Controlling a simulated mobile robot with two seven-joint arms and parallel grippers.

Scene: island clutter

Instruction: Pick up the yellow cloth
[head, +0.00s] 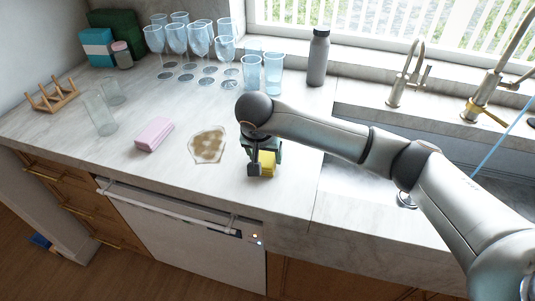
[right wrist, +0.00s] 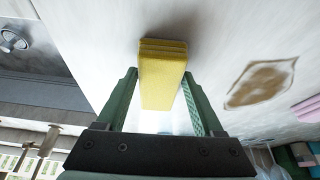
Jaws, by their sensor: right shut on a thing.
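The yellow cloth (head: 267,163) is a small folded block on the counter in the head view, partly hidden by my right gripper (head: 262,158). In the right wrist view the yellow cloth (right wrist: 163,75) stands out between the two green fingers of my right gripper (right wrist: 164,100), which are shut on it. A shadow shows beside its far end, and I cannot tell whether it touches the counter. My left gripper is not in view.
A brown stain (head: 208,146) and a pink sponge (head: 154,134) lie to the left. Several glasses (head: 200,42) and a grey bottle (head: 318,57) stand at the back. The sink (head: 350,190) is at right. The counter's front edge is close.

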